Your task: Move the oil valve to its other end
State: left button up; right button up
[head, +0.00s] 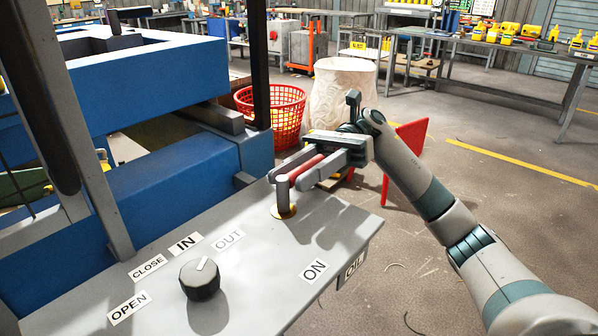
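The oil valve (282,194) stands on the grey control panel (240,270), near its far right corner. It has a short upright grey post on a brass-coloured base, and a red handle (306,168) pointing away and to the right. My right gripper (293,178) is at the valve, reaching in from the right. Its fingers are apart, one on each side of the red handle, with gaps showing. Whether a finger touches the handle is unclear. My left gripper is not in view.
A black knob (200,279) sits on the panel near OPEN, CLOSE, IN and OUT labels. An ON label (314,271) lies right of it. Blue machine beams (140,85) and a dark post (259,60) stand left. A red basket (272,112) is behind; floor at right is open.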

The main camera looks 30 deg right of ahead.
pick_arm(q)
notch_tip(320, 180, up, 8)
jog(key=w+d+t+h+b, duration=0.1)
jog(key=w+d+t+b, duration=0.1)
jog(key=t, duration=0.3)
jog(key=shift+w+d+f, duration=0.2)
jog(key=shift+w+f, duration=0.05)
pick_arm(e)
jog(key=v, duration=1.7)
jog(key=shift+d, duration=0.2)
jog(key=shift+w, duration=0.1)
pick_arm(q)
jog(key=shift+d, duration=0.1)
pick_arm(e)
jog(key=shift+d, duration=0.1)
